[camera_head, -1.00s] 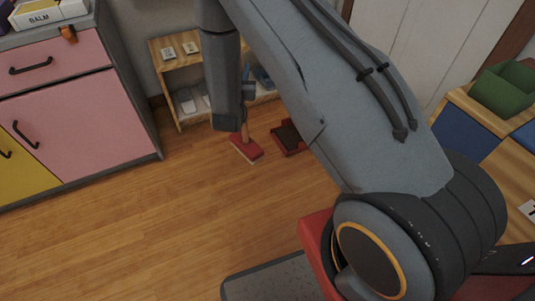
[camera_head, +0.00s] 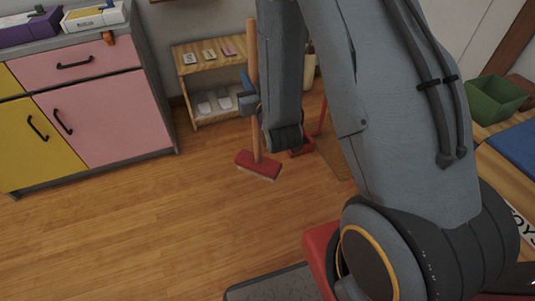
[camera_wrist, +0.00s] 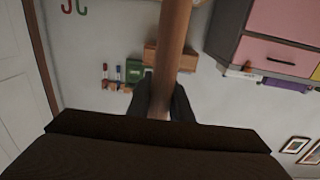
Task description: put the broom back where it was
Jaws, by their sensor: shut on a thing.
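The broom (camera_head: 254,90) has a wooden handle and a red head (camera_head: 258,165) with pale bristles. It stands nearly upright in the head view, in front of a low wooden shelf. My gripper (camera_head: 250,100) is shut on the handle. The handle also shows between the dark fingers (camera_wrist: 160,105) in the wrist view. Whether the bristles touch the floor I cannot tell. A red dustpan (camera_head: 302,148) is partly hidden behind my arm, to the right of the broom.
The low shelf (camera_head: 205,70) holds cards and pale slippers by the wall. A pink and yellow cabinet (camera_head: 105,115) stands at the left. A green bin (camera_head: 497,100) sits on wooden furniture at the right. The wooden floor (camera_head: 130,225) at front left is clear.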

